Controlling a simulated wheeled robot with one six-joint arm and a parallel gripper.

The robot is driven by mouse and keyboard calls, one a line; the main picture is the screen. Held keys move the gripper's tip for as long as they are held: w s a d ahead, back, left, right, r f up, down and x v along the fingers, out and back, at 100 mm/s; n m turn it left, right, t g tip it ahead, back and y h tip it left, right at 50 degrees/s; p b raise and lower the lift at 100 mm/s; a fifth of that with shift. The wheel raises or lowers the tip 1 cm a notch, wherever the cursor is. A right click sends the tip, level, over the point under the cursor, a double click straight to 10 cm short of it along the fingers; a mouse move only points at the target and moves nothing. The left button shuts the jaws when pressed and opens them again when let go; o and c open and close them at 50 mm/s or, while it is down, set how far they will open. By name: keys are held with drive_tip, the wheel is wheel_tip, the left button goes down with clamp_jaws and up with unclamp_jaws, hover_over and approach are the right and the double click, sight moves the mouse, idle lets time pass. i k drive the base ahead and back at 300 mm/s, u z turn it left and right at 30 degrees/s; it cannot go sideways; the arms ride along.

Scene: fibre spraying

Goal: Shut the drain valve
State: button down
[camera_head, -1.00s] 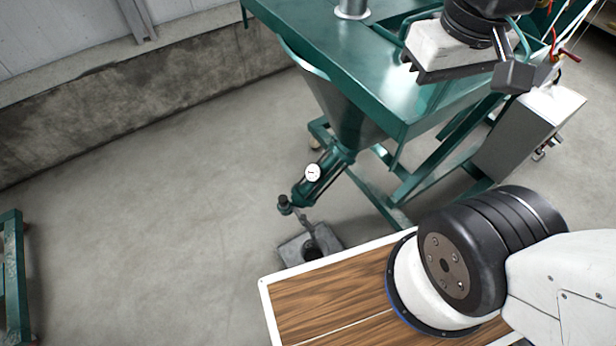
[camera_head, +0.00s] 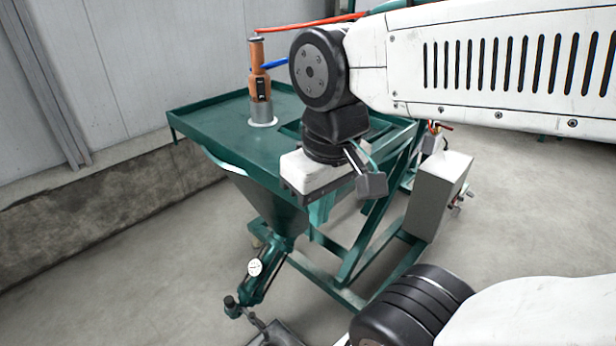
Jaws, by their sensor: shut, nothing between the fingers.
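No part can be made out for certain as the drain valve. A dark fitting (camera_head: 232,307) sits at the low end of the green pump tube (camera_head: 261,282) under the hopper, beside a round white gauge (camera_head: 254,267). Small red-handled fittings (camera_head: 437,127) show behind the green frame at right. My gripper (camera_head: 330,187) hangs at the end of my arm, in front of the machine's near right corner. It is seen from above and behind, shut and empty. Its fingertips are mostly hidden by its white body. It is well above and to the right of the dark fitting.
The green machine has a wide tray top (camera_head: 215,115) with an orange and grey tool (camera_head: 260,85) standing on it. A grey box (camera_head: 438,195) is at its right. A low concrete wall (camera_head: 100,205) runs behind. The floor at left is clear.

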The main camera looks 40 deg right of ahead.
sight(252, 314)
drive_tip(key=z, duration=0.05)
drive_tip(key=k, duration=0.65)
drive_tip(key=z, duration=0.6)
drive_tip(key=k, duration=0.95)
drive_tip(key=u, duration=0.55)
drive_tip(key=i, duration=0.55)
drive_tip(key=u, duration=0.65)
drive_tip(key=i, duration=0.65)
drive_tip(key=z, duration=0.7)
drive_tip(key=i, duration=0.65)
drive_tip(key=z, duration=0.75)
